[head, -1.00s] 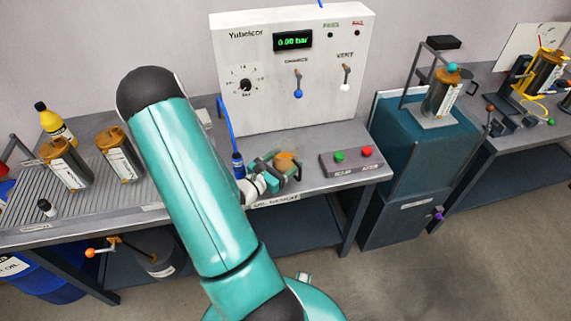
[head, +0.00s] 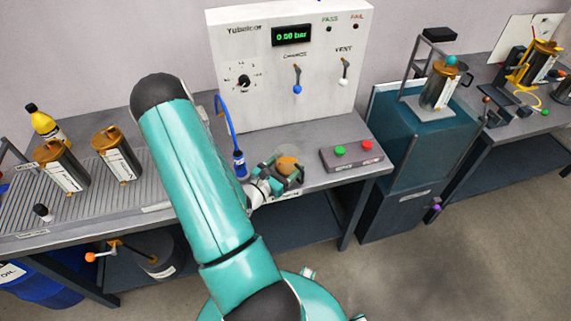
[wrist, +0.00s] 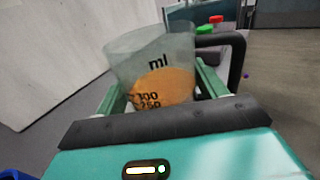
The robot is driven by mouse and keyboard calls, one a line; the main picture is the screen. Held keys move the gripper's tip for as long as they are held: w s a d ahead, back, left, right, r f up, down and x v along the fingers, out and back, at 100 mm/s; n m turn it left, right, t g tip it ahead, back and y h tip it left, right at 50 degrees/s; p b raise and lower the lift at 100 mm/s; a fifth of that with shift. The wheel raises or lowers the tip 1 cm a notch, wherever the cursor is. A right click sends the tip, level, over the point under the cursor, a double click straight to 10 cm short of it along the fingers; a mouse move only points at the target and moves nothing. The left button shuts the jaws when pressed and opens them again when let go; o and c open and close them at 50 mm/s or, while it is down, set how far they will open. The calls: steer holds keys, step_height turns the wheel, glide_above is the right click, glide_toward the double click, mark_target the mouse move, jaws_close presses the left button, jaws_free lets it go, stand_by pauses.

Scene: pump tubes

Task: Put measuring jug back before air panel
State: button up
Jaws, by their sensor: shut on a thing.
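The measuring jug (wrist: 152,68) is a clear cup marked "ml", with orange liquid inside and a dark handle on its right in the wrist view. My gripper (head: 282,174) is shut around its body, one green finger on each side. In the head view the jug (head: 287,163) shows small and partly hidden by the gripper, at the front part of the bench before the air panel. I cannot tell if its base touches the bench. The air panel (head: 290,100) is a white upright box reading "0.00 bar", with a blue and a white lever.
A blue hose with a bottle-like end (head: 239,162) hangs just left of my gripper. A grey box with green and red buttons (head: 351,156) is to the right. Two metal canisters (head: 62,167) and a yellow bottle (head: 44,124) stand at left. Bare bench (head: 318,140) lies behind the jug.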

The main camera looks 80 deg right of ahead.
steer(key=o, duration=1.1)
steer(key=shift+d, duration=0.1)
steer(key=shift+w+a+r, duration=0.1)
steer(key=shift+a, duration=0.1)
steer(key=v, duration=1.1)
steer(key=shift+w+a, duration=0.15)
steer(key=shift+a, duration=0.1)
steer(key=shift+r, duration=0.1)
